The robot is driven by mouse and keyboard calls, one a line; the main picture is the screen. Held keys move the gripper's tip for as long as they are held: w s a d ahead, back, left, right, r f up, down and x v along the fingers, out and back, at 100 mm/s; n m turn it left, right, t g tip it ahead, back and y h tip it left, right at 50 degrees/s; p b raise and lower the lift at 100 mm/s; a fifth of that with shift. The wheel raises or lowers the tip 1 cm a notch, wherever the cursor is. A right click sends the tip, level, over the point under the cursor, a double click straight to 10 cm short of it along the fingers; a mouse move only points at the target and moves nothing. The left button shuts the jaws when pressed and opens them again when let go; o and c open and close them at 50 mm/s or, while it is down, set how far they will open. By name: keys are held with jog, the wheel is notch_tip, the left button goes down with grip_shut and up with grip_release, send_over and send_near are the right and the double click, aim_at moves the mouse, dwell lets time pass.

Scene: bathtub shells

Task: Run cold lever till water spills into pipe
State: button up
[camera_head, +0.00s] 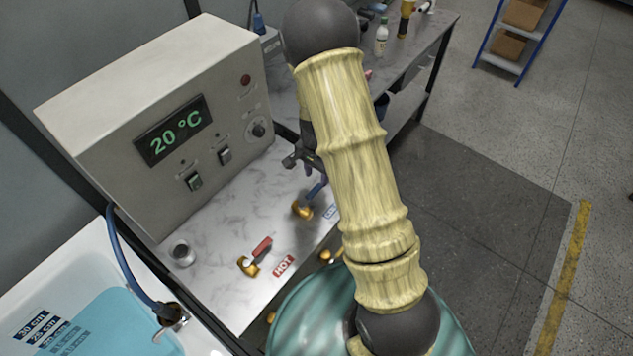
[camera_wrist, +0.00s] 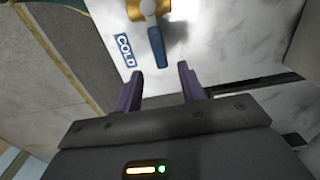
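The cold lever has a blue handle (camera_wrist: 157,46) on a brass valve, beside a blue COLD label (camera_wrist: 125,50) in the wrist view. In the head view the blue handle (camera_head: 316,190) and its brass body (camera_head: 302,209) are partly hidden by my arm. My gripper (camera_wrist: 160,78) is open, its two dark fingers apart, with the handle's end just ahead of the gap between them. It holds nothing. The pipe's blue hose (camera_head: 128,262) runs down to a fitting at the tub. I cannot see water flowing from it.
The hot lever (camera_head: 262,249) with a red handle stands left of the cold one on the marble counter (camera_head: 222,292). A control box (camera_head: 170,110) reads 20 °C behind them. The tub (camera_head: 30,292) holds blue water at the left.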

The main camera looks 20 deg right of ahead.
aim_at(317, 188)
jog(key=shift+f+p, duration=0.45)
jog(key=shift+f, duration=2.15)
jog(key=shift+c, duration=0.4)
grip_shut()
